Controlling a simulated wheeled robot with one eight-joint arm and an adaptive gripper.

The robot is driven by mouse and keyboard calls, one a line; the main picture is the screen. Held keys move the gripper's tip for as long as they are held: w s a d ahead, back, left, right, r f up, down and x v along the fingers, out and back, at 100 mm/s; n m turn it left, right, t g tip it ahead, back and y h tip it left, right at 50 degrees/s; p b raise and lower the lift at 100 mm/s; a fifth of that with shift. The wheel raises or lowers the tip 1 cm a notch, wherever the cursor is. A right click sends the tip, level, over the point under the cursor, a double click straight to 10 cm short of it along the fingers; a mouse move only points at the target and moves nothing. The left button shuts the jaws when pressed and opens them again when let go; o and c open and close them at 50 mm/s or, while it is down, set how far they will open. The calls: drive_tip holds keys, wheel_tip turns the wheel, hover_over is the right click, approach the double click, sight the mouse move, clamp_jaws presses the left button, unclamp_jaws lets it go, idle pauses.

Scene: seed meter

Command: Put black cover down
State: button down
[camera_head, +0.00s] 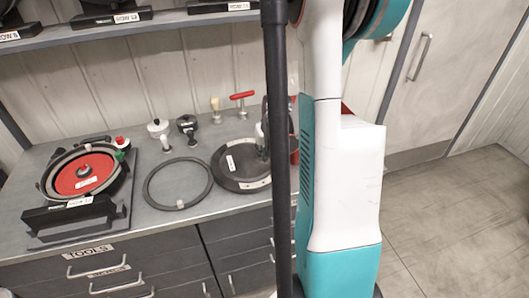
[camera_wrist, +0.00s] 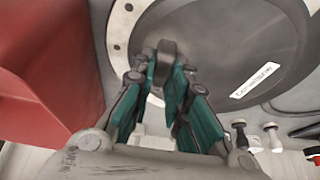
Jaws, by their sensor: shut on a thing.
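The black cover (camera_head: 232,172) is a dark round disc with a white label and a pale rim, at the right of the bench top in the head view. It fills the upper part of the wrist view (camera_wrist: 215,60). My gripper (camera_head: 263,142) is at the cover's right side, partly hidden by my arm and a dark post. In the wrist view my gripper (camera_wrist: 166,82) has its teal fingers closed around the cover's dark knob (camera_wrist: 167,50). The cover looks flat at bench level; I cannot tell whether it touches the bench.
A black ring (camera_head: 150,196) lies left of the cover. A seed meter housing with a red disc (camera_head: 95,180) stands farther left. Small-handled tools (camera_head: 187,125) and a red T-handle (camera_head: 242,96) stand behind. A red container (camera_wrist: 45,70) is close beside my gripper. Bare bench shows in front.

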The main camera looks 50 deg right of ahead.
drive_tip(key=c, duration=1.6)
unclamp_jaws()
drive_tip(key=shift+o, duration=0.2)
drive_tip(key=p+v, duration=0.3)
drive_tip(key=v, duration=0.9)
